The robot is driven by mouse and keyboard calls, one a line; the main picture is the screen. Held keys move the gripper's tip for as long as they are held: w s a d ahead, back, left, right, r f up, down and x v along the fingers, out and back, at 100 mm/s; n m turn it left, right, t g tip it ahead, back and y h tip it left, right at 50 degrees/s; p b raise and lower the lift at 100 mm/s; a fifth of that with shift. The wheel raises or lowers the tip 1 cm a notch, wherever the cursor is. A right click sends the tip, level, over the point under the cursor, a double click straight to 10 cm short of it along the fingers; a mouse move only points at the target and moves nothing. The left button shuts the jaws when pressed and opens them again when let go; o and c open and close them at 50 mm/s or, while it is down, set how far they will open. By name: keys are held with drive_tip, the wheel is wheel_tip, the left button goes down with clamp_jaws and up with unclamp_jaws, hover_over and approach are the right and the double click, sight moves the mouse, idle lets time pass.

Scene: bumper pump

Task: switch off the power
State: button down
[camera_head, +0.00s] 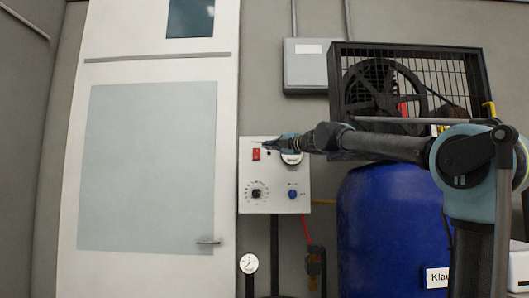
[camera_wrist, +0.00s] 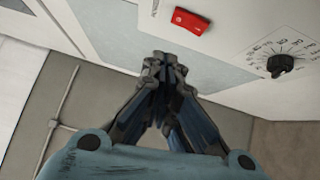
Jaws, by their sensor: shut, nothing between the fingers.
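A white control panel (camera_head: 247,204) is mounted on the wall in the middle of the head view. It carries a red power switch (camera_head: 256,154) at its upper left, which also shows in the wrist view (camera_wrist: 190,21). My gripper (camera_head: 268,146) is shut and empty, in front of the panel's upper part, just right of the switch in the head view. In the wrist view the fingertips (camera_wrist: 164,62) are below and left of the switch, apart from it in the picture. I cannot tell whether the fingertips touch the panel. The switch's position is too small to tell.
The panel also has a black dial (camera_head: 256,194), which the wrist view shows at right (camera_wrist: 281,65), and a blue knob (camera_head: 292,194). A blue tank (camera_head: 385,225) and a caged black pump (camera_head: 400,85) stand to the right. A white door (camera_head: 150,170) is at left.

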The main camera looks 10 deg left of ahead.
drive_tip(key=shift+r+v, duration=0.25)
drive_tip(key=shift+v, duration=0.85)
drive_tip(key=shift+s, duration=0.1)
